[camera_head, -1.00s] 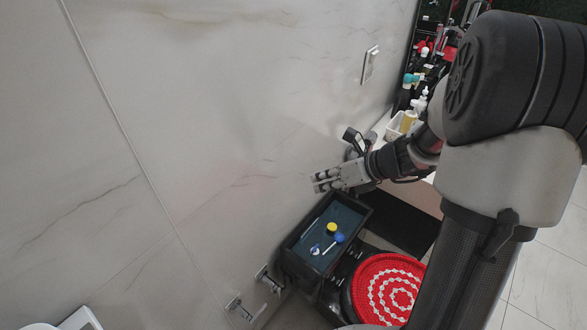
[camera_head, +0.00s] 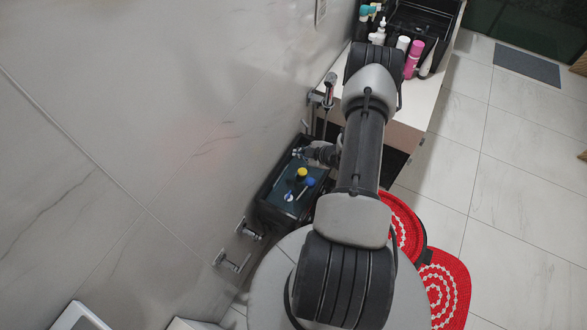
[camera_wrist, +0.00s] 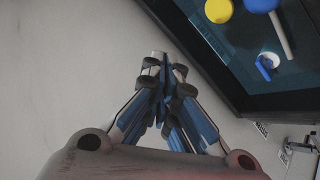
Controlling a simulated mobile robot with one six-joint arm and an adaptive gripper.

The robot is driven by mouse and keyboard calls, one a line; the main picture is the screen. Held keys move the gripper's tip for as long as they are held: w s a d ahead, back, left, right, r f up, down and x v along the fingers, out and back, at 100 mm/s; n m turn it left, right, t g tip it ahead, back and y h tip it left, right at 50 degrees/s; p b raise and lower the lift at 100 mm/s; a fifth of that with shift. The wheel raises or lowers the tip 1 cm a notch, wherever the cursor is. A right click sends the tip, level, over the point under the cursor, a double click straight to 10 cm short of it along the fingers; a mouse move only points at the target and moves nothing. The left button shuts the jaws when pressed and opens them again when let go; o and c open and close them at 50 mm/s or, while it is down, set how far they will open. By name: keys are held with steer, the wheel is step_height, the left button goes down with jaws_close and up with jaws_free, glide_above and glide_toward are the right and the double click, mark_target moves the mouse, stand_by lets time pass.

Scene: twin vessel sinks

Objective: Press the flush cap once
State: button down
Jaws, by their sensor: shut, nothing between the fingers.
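No part is plainly recognisable as the flush cap. The dark box (camera_head: 268,207) beside the wall has a blue-green inside with a yellow round piece (camera_head: 302,174), a blue round piece (camera_head: 310,182) and a small white-and-blue piece (camera_head: 289,197). In the wrist view the yellow piece (camera_wrist: 219,10), the blue piece (camera_wrist: 262,4) and the white round piece (camera_wrist: 268,60) show at the upper right. My gripper (camera_wrist: 163,60) is shut and empty, left of the box's edge in that view. In the head view my gripper (camera_head: 299,153) is small, by the box's far end, partly hidden by my arm.
Chrome wall fittings (camera_head: 232,262) stick out near the box. A red and white crocheted cover (camera_head: 445,290) lies to the right, partly behind my arm. A counter with bottles (camera_head: 413,58) stands at the back.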

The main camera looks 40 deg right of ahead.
mark_target(301, 173)
steer(key=shift+f, duration=0.15)
step_height(301, 173, down, 9)
steer(key=b, duration=0.6)
steer(key=shift+r+b, duration=0.2)
steer(key=shift+b, duration=0.1)
stand_by(1.2)
steer(key=shift+f+b, duration=0.45)
steer(key=shift+f+b, duration=0.55)
steer(key=shift+f, duration=0.1)
stand_by(0.7)
steer(key=shift+r, duration=0.1)
steer(key=shift+r+p, duration=0.8)
steer(key=shift+r, duration=0.2)
